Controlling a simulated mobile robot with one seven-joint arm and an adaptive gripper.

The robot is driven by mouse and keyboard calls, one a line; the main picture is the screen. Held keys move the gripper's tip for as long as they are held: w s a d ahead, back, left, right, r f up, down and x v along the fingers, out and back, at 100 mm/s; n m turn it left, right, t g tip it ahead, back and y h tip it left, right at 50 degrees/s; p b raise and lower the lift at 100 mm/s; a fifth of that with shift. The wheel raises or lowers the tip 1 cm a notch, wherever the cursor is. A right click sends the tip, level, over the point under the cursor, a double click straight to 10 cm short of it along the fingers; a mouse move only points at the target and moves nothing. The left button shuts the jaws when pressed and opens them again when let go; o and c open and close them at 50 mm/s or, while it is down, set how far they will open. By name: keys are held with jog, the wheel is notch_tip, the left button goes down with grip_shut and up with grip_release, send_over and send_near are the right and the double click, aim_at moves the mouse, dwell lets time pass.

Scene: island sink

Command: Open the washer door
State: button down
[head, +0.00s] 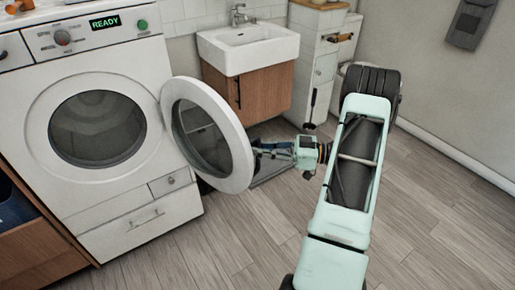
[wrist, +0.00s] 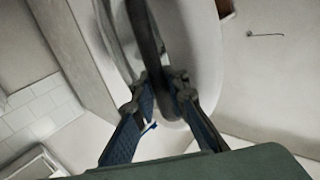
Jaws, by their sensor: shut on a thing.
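The white washer (head: 95,195) stands at the left in the head view, and its green display reads READY. Its round door (head: 238,150) with a dark glass window is swung wide open, out to the right, and the round opening is uncovered. My gripper (head: 257,150) is at the door's right, outer edge. The exact contact is blurred, and the fingertips are partly hidden by the door in the head view.
A white sink (head: 250,52) on a wooden cabinet (head: 262,92) stands behind the door. A white cabinet (head: 320,60) is to its right. A wooden-fronted unit (head: 35,250) is left of the washer. The grey plank floor (head: 220,235) in front is clear.

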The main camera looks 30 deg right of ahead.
dwell(0.5)
jog(key=c, duration=2.2)
grip_release()
jog(key=shift+c, duration=0.2)
jog(key=shift+d, duration=0.15)
jog(key=v, duration=1.2)
